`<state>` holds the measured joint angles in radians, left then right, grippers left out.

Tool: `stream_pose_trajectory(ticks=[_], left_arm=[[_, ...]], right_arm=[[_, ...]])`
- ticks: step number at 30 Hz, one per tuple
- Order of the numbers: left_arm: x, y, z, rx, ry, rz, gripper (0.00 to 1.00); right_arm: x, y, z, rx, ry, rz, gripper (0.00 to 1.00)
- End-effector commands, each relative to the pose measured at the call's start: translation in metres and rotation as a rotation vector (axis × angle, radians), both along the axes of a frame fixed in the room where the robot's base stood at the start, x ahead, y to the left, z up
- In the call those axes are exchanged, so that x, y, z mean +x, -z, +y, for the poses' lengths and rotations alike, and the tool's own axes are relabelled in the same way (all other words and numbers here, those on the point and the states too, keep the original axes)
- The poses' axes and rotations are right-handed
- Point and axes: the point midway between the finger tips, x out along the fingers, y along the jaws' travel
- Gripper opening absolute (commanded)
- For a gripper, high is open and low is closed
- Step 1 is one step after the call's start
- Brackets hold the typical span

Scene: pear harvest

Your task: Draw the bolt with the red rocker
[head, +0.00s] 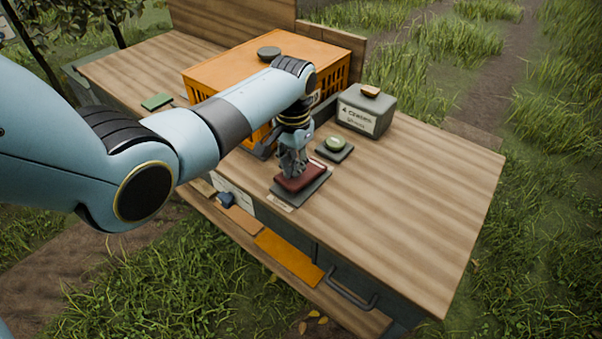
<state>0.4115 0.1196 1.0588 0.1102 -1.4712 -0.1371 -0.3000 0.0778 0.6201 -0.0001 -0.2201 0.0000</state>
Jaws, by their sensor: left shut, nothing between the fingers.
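The red rocker (303,179) sits on a dark base plate near the front edge of the wooden bench, with a small pale label beside it. My left gripper (292,170) points down at the rocker, its fingers shut and empty. The fingertips are at the rocker's left part and look to be touching it or just above it; I cannot tell which. The gripper hides part of the rocker. I cannot make out the bolt. My right gripper is not in view.
A grey labelled box (366,110) is behind that. An orange crate (220,83) with a lid fills the bench's back left. The bench's right side (430,190) is clear.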

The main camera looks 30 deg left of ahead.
Motion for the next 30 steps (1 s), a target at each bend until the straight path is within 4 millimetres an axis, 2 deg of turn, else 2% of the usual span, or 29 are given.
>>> stream_pose_trajectory(ticks=[18,30], left_arm=[[-0.0001,0.0097,-0.0002,0.000,0.000,0.000,0.00],[-0.0001,0.0085,-0.0002,0.000,0.000,0.000,0.00]], right_arm=[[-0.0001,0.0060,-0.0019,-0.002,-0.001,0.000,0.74],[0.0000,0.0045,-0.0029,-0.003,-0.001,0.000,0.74]])
